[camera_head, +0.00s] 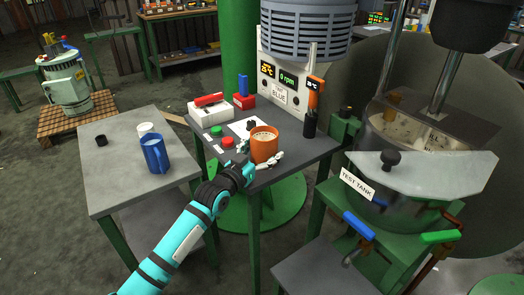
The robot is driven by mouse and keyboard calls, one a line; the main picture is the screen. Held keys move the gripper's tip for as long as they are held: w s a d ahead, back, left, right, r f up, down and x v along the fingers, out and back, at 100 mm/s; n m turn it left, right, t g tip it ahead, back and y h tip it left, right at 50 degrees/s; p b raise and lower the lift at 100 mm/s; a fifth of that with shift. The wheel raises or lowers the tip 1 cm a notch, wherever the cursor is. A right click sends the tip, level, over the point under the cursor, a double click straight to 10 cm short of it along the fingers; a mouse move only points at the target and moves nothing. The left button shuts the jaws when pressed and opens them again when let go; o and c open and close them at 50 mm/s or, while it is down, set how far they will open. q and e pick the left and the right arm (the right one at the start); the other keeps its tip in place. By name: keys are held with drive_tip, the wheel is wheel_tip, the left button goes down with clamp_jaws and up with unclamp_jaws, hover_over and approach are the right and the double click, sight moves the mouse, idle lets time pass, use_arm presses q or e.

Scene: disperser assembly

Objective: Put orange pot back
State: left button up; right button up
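The orange pot (264,147) stands upright on the grey middle table (300,158), with pale brownish contents showing at its open top. My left gripper (256,156) is at the pot's near left side. Its fingers are spread, one at the pot's left and one across its lower front. I cannot tell whether they touch the pot. The pot's handle is not visible. My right gripper is out of view.
A blue pot (155,155) and a white cup (145,129) stand on the left table (104,178). Green and red buttons, a control panel (285,82) and a black holder (309,124) surround the orange pot. The test tank (420,150) stands at the right.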

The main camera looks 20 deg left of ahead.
use_arm(q)
drive_tip(key=shift+o, duration=0.3)
drive_tip(key=shift+r, duration=0.1)
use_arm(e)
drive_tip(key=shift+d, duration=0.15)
use_arm(q)
drive_tip(key=shift+s, duration=0.2)
drive_tip(key=v, duration=1.2)
drive_tip(key=s+f+g+y, duration=0.15)
drive_tip(key=s+f, duration=0.25)
drive_tip(key=f, duration=0.9)
drive_tip(key=s+f+n+g+y, duration=0.1)
drive_tip(key=s+f+g, duration=0.25)
drive_tip(key=f, duration=0.85)
drive_tip(key=s+f+g+y, duration=0.15)
drive_tip(key=s+f, duration=0.25)
drive_tip(key=f, duration=0.9)
drive_tip(key=s+f+g, duration=0.6)
drive_tip(key=s+f, duration=1.1)
drive_tip(key=s, duration=0.2)
drive_tip(key=s+f+g, duration=0.2)
drive_tip(key=s+f, duration=0.1)
drive_tip(key=s, duration=0.6)
drive_tip(key=s+f+g, duration=0.2)
drive_tip(key=s+f, duration=0.1)
drive_tip(key=s, duration=0.6)
drive_tip(key=shift+y, duration=0.3)
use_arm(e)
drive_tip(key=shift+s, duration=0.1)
